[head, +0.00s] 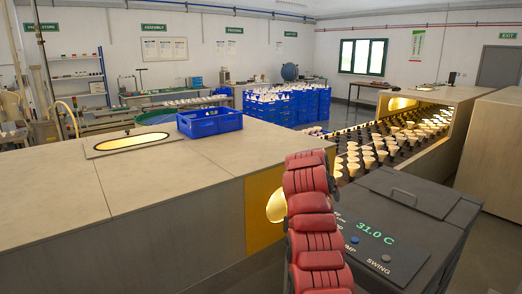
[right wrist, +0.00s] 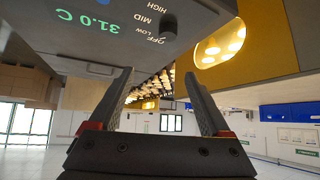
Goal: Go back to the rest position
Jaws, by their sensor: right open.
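My right gripper (right wrist: 159,75) is open in the right wrist view, with nothing between its two dark fingers. In that upside-down view, the grey control panel (right wrist: 90,40) with a green "31.0 C" readout and a dark knob (right wrist: 168,27) lies just beyond the fingertips. The knob is marked OFF, LOW, MID and HIGH; its exact setting is unclear. In the head view my red arm (head: 315,225) reaches up over the left edge of the panel (head: 375,250), and its gripper and the knob are hidden. My left gripper is in neither view.
A long beige housing (head: 120,185) with a blue crate (head: 210,121) on top fills the left. Behind the panel, rows of lit bulbs (head: 385,145) run into a glowing tunnel (head: 403,103). Stacked blue crates (head: 285,105) stand farther back.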

